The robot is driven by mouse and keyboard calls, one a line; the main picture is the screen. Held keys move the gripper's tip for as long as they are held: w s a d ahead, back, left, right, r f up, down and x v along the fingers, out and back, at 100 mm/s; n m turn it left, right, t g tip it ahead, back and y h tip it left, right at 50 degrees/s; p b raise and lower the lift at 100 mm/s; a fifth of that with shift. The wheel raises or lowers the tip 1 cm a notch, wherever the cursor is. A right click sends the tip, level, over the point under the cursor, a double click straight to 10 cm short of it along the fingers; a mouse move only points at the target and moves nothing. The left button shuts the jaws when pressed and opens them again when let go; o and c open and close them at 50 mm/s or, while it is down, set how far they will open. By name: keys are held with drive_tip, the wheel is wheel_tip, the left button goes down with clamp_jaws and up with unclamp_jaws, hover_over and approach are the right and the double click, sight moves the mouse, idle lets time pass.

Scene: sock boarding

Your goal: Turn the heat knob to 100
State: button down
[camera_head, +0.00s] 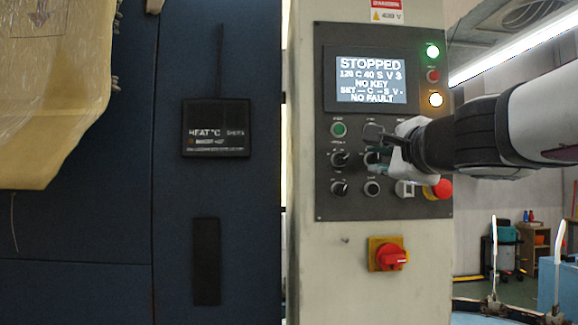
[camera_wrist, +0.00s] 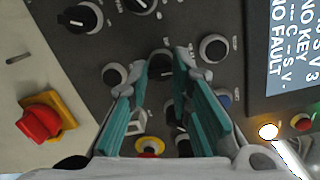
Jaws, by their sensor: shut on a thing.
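The control panel (camera_head: 327,205) carries several dark knobs and buttons below a lit screen (camera_head: 371,80). The screen reads STOPPED, what looks like 120 C 40 S V 3, NO KEY and NO FAULT. My gripper (camera_head: 384,150) reaches in from the right, its fingers at the middle-row knob. In the wrist view my gripper (camera_wrist: 161,72) has its teal fingers on either side of this dark knob (camera_wrist: 161,66), shut on it. The knob's label and pointer are too hidden to read, so I cannot tell its setting. A black knob (camera_wrist: 115,75) sits beside the fingers.
Two selector knobs (camera_head: 339,159) (camera_head: 339,188) stand to the left. A red emergency stop (camera_head: 441,188) lies below my wrist. A red and yellow isolator switch (camera_head: 388,255) is under the panel. A dark heat display (camera_head: 216,128) hangs on the blue cabinet.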

drive_tip(key=n+b, duration=0.1)
drive_tip(key=n, duration=0.5)
drive_tip(key=shift+r, duration=0.2)
drive_tip(key=n, duration=0.2)
drive_tip(key=n+b, duration=0.1)
drive_tip(key=n, duration=0.2)
drive_tip(key=shift+a+r+n+g+h, duration=0.1)
drive_tip(key=shift+n+g+h, duration=0.2)
drive_tip(key=shift+h, duration=0.1)
drive_tip(key=c, duration=1.6)
unclamp_jaws()
drive_tip(key=shift+o, duration=0.7)
